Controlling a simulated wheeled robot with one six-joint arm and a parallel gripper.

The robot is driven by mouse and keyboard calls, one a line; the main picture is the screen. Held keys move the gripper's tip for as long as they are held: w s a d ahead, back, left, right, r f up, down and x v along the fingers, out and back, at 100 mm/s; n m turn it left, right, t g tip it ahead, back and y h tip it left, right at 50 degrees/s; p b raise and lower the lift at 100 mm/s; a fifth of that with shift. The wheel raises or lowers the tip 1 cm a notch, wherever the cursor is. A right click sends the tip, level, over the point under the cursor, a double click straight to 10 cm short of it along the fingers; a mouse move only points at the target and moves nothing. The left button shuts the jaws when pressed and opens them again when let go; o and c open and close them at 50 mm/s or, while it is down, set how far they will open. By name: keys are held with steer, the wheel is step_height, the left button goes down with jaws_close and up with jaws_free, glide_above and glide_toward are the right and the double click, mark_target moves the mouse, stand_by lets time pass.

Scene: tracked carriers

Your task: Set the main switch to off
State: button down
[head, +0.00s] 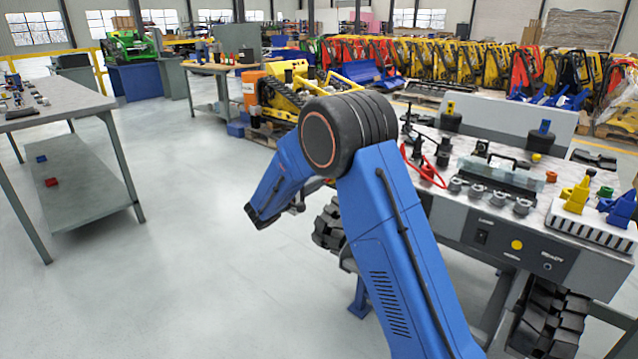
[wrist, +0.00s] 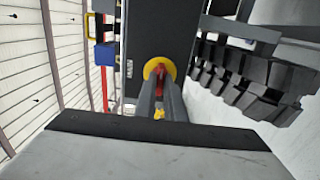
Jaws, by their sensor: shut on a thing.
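The main switch shows in the wrist view as a round yellow plate (wrist: 152,66) with a red handle (wrist: 160,72) at its middle, on a dark box face. My gripper (wrist: 160,90) is shut on the red handle, and its two grey fingers cover much of it. The handle's angle is hard to tell behind the fingers. In the head view my blue arm bends down left of the workbench; the switch is hidden there and the fingertips cannot be made out.
A black rubber track (wrist: 250,82) is close on the right in the wrist view. A blue block (wrist: 105,54) hangs on the left. In the head view a panel (head: 500,244) with a black rocker and yellow button fronts the bench. The floor (head: 190,250) at left is clear.

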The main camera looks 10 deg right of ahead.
steer(key=n, duration=1.7)
steer(key=shift+f+n, duration=0.1)
steer(key=shift+n, duration=0.3)
stand_by(0.4)
steer(key=c, duration=1.8)
jaws_free()
steer(key=shift+a, duration=0.1)
steer(key=shift+c, duration=0.2)
